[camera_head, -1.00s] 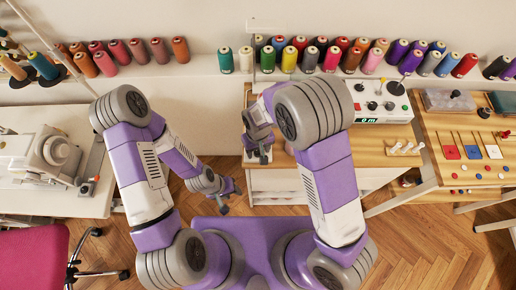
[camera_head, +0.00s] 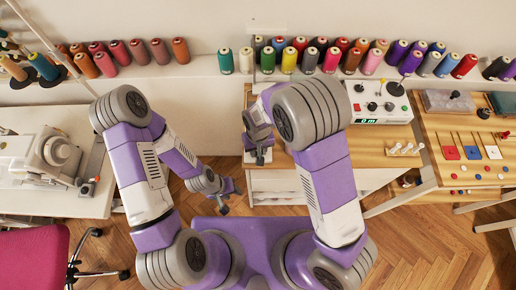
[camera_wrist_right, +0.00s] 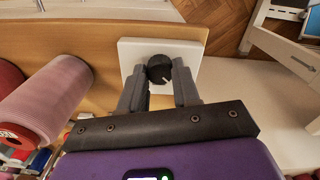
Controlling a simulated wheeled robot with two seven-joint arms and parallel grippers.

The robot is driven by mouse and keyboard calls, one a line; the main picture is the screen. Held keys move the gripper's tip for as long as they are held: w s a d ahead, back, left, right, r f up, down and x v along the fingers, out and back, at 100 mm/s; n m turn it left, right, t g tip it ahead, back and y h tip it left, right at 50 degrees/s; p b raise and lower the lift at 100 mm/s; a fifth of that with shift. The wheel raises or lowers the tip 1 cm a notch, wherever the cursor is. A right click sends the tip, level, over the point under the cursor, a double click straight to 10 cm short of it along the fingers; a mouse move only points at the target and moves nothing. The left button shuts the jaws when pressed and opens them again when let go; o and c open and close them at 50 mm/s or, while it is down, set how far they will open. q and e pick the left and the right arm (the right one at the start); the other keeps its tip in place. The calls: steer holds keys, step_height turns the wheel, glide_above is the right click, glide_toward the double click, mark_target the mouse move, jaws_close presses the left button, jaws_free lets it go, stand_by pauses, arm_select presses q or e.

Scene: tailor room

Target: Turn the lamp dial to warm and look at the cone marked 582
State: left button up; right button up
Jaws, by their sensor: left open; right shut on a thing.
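In the right wrist view a dark round dial (camera_wrist_right: 159,69) with a light pointer mark stands on a square white base (camera_wrist_right: 190,49). My right gripper (camera_wrist_right: 158,80) is shut on the dial, with one finger on each side. In the head view the right gripper (camera_head: 258,149) is over the white base at the table's left end, mostly hidden by its own arm. My left gripper (camera_head: 226,201) is open and empty above the floor. Several thread cones (camera_head: 330,59) stand along the back shelf. No number on any cone is legible.
A white box with knobs and a display (camera_head: 381,107) stands on the wooden table (camera_head: 357,158). A sewing machine (camera_head: 45,155) is at the left. Floor between the tables is open.

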steer(key=m+p, duration=0.1)
steer(key=m, duration=0.3)
steer(key=shift+r, duration=0.1)
steer(key=shift+m+p, duration=1)
steer(key=shift+m, duration=1.7)
steer(key=o, duration=1.1)
steer(key=shift+c, duration=0.2)
step_height(320, 180, up, 8)
steer(key=shift+f+p, duration=0.25)
steer(key=shift+p, duration=0.5)
